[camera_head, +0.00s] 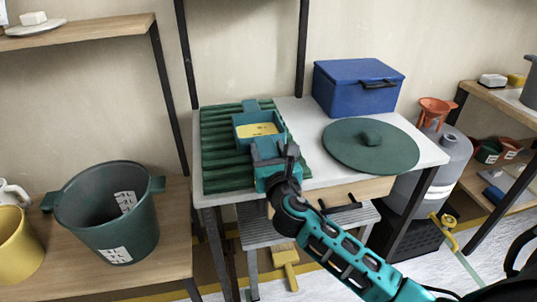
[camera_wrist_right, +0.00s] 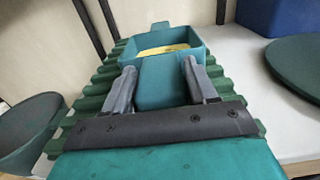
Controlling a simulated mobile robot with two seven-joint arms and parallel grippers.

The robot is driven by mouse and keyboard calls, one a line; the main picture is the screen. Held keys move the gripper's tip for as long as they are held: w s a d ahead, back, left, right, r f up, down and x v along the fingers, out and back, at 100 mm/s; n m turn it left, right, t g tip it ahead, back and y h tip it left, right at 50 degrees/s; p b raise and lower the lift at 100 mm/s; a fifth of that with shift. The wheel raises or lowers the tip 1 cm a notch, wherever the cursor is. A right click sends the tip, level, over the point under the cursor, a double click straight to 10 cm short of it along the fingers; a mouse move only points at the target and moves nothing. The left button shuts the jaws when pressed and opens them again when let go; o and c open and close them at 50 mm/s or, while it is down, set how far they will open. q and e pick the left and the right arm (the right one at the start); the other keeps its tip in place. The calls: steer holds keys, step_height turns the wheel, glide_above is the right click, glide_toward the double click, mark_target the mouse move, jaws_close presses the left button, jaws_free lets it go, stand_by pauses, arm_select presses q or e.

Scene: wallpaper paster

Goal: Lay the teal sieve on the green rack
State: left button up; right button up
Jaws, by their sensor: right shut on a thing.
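The teal sieve (camera_head: 246,121) is a box-shaped piece with a yellowish inside face, lying over the green rack (camera_head: 222,166) in the head view. The rack is a ribbed dark green board on the left part of the white table. My right gripper (camera_head: 270,149) is over the rack's right side, shut on the near end of the sieve. In the right wrist view the two grey fingers of the gripper (camera_wrist_right: 160,88) stand on both sides of the sieve's teal handle block, and the sieve (camera_wrist_right: 185,41) extends beyond them above the ribs. I cannot tell whether its underside touches them. My left gripper is not in view.
A blue box (camera_head: 345,90) and a round dark green lid (camera_head: 350,155) stand on the table (camera_head: 420,140) to the right of the rack. A large green bucket (camera_head: 85,215) stands on a wooden bench at the left. An orange funnel (camera_head: 434,110) sits at the right.

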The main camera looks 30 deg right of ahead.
steer(key=o, duration=1.3)
steer(key=v, duration=1.2)
steer(key=shift+s+a+f+m+g+y+p, duration=0.15)
steer(key=shift+s+a+f+m+g+y, duration=1.15)
steer(key=shift+f+m, duration=2.5)
steer(key=shift+s+a+f+m+g+y+p, duration=0.1)
steer(key=shift+s+a+f+m+g+y, duration=1.2)
steer(key=shift+m, duration=4.9)
steer(key=shift+s+a+f+m+g+y+p, duration=0.15)
steer(key=shift+s+a+f+m+g+y, duration=0.55)
steer(key=shift+s+a+f+m+y, duration=2.75)
steer(key=w+d+r+m+h, duration=0.1)
steer(key=h, duration=0.1)
steer(key=w+d+m+h, duration=0.1)
steer(key=m+h, duration=0.1)
steer(key=shift+w+d+r, duration=0.25)
steer(key=shift+r, duration=0.15)
